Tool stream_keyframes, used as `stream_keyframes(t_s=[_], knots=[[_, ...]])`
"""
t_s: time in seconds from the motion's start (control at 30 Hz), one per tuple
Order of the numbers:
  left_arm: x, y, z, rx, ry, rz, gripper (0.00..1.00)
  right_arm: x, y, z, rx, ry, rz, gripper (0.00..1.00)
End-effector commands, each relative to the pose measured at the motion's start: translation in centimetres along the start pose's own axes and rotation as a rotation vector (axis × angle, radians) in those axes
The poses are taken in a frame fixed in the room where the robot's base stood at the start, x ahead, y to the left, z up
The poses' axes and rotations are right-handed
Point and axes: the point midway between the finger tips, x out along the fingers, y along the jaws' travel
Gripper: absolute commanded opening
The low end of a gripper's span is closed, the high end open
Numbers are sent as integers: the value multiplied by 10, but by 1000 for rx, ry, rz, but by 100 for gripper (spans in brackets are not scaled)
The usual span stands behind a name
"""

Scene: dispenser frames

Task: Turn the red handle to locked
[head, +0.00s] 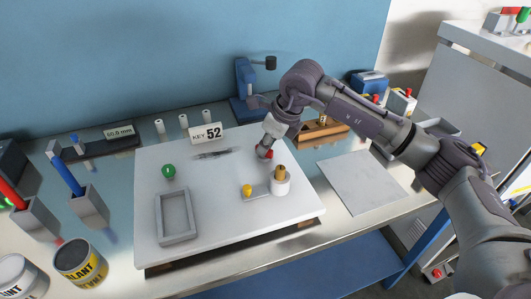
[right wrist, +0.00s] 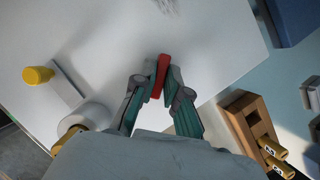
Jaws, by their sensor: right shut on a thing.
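The red handle (right wrist: 161,66) shows in the right wrist view as a narrow red bar between my right gripper's fingers (right wrist: 157,78). My right gripper is shut on it from both sides. In the head view the right gripper (head: 266,151) is low over the white board (head: 215,225), and only a little of the red handle (head: 269,155) shows there, the rest hidden by the fingers. The handle's base and any locked mark are hidden. My left gripper is in neither view.
A white cylinder with a brass top (head: 281,184) and a yellow knob (head: 247,190) stand close to the gripper. The board also bears a green knob (head: 168,171), a grey frame (head: 160,218) and a KEY 52 sign (head: 206,134). A wooden block (head: 322,131) is at the right.

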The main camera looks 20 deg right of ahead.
Motion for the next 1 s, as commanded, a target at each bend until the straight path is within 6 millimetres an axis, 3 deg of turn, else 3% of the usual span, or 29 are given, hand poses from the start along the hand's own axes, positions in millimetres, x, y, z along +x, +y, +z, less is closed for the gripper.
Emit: stream_keyframes(t_s=[0.4,1.0], knots=[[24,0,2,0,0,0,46,1,-3,1,-359,-2,148,0],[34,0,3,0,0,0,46,0,-4,2,-702,-1,289,0]])
